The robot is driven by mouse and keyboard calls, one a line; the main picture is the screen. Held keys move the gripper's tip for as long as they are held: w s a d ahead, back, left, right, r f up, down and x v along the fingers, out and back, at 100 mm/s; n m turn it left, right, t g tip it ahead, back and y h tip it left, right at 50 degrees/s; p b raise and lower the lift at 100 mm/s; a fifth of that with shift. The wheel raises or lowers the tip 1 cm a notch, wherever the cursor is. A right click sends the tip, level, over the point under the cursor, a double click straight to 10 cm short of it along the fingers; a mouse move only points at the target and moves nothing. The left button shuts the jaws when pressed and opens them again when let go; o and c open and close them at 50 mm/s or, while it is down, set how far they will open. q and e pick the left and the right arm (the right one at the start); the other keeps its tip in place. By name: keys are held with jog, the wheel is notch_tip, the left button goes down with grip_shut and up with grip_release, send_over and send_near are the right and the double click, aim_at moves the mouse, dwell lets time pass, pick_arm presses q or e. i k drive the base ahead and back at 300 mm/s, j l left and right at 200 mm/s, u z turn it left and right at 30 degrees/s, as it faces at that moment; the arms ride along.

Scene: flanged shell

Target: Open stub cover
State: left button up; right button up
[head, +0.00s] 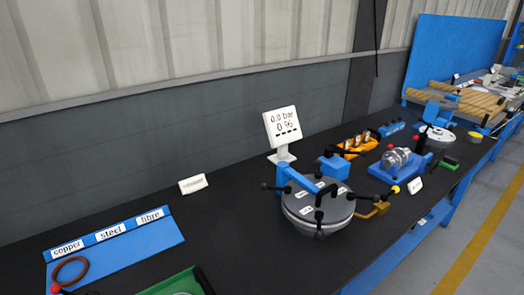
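A round grey flanged cover (322,203) sits level on a shell on the black bench, right of the middle in the head view. Several dark handles with round knobs stick out around its rim, and small white labels lie on its top. A blue arm (297,179) reaches over the cover from its back left edge. I cannot tell whether this is the stub cover. A smaller round grey lid (438,136) shows farther back at the right. Neither of my grippers is in view.
A display (281,130) reading 0.0 bar stands behind the cover. A blue fixture with a metal part (398,158) and an orange rack (357,146) stand to the right. A blue board (115,248) labelled copper, steel, fibre lies left, with a brown ring (70,270). Bench between is mostly clear.

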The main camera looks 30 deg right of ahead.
aim_at(309, 194)
jog(key=i+l+z, duration=0.15)
jog(key=z, duration=1.25)
